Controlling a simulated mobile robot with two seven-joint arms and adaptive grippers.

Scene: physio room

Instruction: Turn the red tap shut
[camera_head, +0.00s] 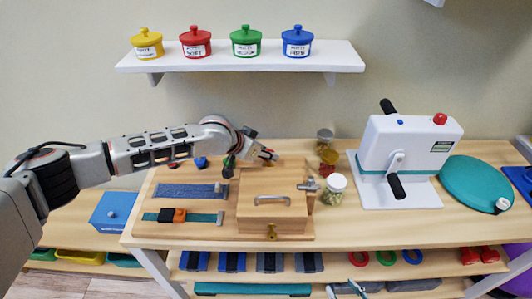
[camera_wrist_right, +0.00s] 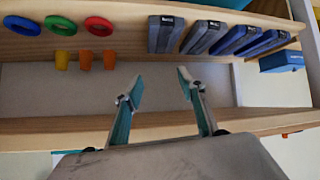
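Small coloured parts show along the back of a wooden board (camera_head: 228,232): a red one (camera_head: 172,166) just under my left forearm and a blue one (camera_head: 201,162). A red bit also shows close to my left gripper (camera_head: 250,159). I cannot tell which red part is the tap, or its handle position. My left gripper is above the back of the wooden box; its fingers are too small and overlapped to read. My right gripper (camera_head: 348,288) is low in front of the bench; in the wrist view its teal fingers (camera_wrist_right: 158,88) are apart and empty.
The wooden box (camera_head: 270,205) has a front handle and a metal fitting on its right. Jars (camera_head: 334,189) and a white crank machine (camera_head: 408,150) stand to the right. Lower shelves hold rings (camera_head: 358,258) and dark blocks (camera_head: 232,262). Coloured pots line a wall shelf (camera_head: 215,62).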

